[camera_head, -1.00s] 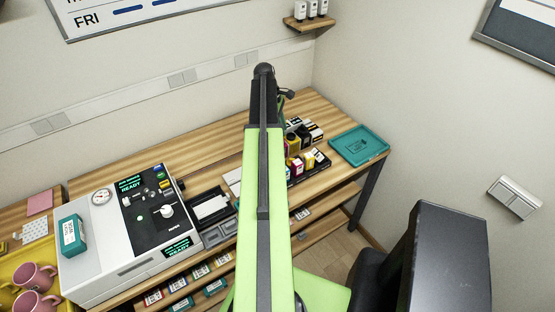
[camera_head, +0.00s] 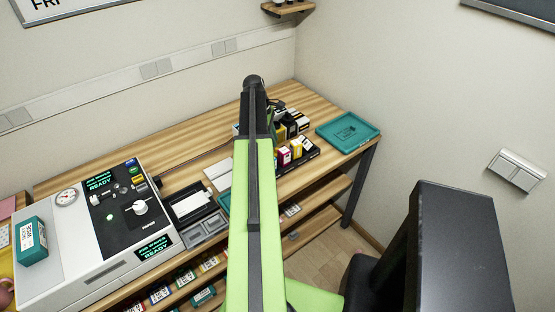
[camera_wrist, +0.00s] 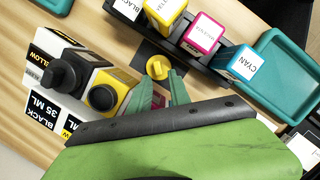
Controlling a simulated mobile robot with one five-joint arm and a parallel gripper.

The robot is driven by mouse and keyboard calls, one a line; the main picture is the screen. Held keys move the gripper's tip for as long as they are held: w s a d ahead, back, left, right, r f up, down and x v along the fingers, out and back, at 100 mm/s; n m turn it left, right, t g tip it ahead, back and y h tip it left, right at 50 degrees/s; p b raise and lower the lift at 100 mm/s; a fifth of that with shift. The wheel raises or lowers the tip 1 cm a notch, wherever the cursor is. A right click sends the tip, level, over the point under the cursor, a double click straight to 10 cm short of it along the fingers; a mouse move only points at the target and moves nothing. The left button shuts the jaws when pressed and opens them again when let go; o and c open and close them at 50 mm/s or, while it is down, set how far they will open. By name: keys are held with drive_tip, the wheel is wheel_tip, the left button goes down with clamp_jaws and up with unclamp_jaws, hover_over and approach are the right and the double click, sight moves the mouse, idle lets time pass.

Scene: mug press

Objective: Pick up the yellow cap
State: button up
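The yellow cap (camera_wrist: 157,67) is a small round piece with a raised ridge. It lies on a dark flat surface in the wrist view, in front of my fingertips. My gripper (camera_wrist: 162,85) has two green fingers that are apart, with nothing seen between them. The cap is just beyond the fingertips; I cannot tell whether they touch it. A bottle with an uncapped-looking yellow top (camera_wrist: 102,98) stands left of the fingers. In the head view my arm hides the cap and most of the gripper.
A black-capped bottle (camera_wrist: 65,75) stands beside the yellow-topped one. A black rack holds yellow, magenta (camera_wrist: 203,33) and cyan (camera_wrist: 243,63) cartridges close to the cap. A teal tray (camera_head: 348,131) lies at the bench's right end. A white press (camera_head: 95,240) stands at left.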

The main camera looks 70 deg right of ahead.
drive_tip(key=b+x, duration=0.5)
drive_tip(key=shift+s+d+f, duration=0.1)
drive_tip(key=shift+d+f, duration=0.05)
drive_tip(key=shift+r, duration=0.25)
drive_tip(key=shift+c, duration=0.3)
clamp_jaws()
